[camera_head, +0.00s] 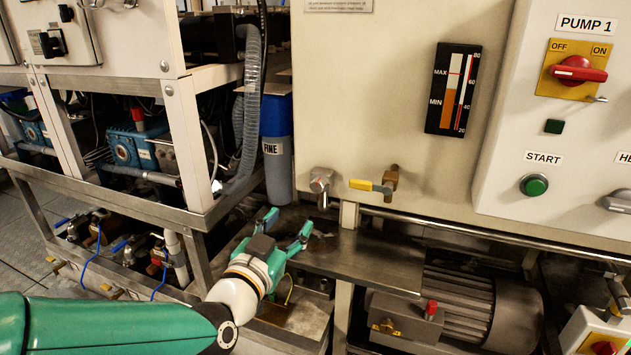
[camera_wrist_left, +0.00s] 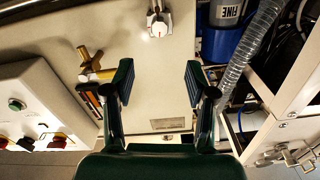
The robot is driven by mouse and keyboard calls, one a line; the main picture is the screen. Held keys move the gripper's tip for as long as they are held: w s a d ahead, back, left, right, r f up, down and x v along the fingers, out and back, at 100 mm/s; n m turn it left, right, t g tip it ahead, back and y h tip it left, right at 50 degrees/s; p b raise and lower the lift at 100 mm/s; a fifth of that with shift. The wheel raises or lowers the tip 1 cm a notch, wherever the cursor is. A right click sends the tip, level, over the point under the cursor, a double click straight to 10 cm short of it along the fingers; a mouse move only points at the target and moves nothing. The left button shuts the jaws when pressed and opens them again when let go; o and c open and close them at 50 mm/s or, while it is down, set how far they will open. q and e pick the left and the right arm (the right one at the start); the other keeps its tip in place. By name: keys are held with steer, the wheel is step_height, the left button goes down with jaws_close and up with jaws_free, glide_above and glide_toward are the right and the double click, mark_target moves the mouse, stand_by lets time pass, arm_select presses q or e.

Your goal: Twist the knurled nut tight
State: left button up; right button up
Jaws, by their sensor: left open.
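A small chrome fitting (camera_head: 322,182) with a short downward spout sticks out of the cream panel's lower edge; it may carry the knurled nut, but I cannot make out knurling. It also shows at the top of the left wrist view as a chrome fitting (camera_wrist_left: 158,22), beyond the fingertips and roughly centred between them. My left gripper (camera_head: 288,220) is open and empty, below and left of the fitting in the head view. Its two fingers stand wide apart in the left wrist view (camera_wrist_left: 159,82), with nothing between them. My right gripper is not in view.
A brass valve with a yellow handle (camera_head: 372,187) sits right of the fitting. A blue filter housing marked FINE (camera_head: 277,150) and a clear ribbed hose (camera_head: 251,100) stand left. A steel shelf (camera_head: 375,262) lies below. A motor (camera_head: 460,305) sits under it.

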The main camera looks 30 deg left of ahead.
arm_select(q)
steer(key=p, duration=0.6)
glide_toward(317, 188)
steer(key=x, duration=0.9)
steer(key=shift+r, duration=0.1)
steer(key=shift+c, duration=0.3)
jaws_close()
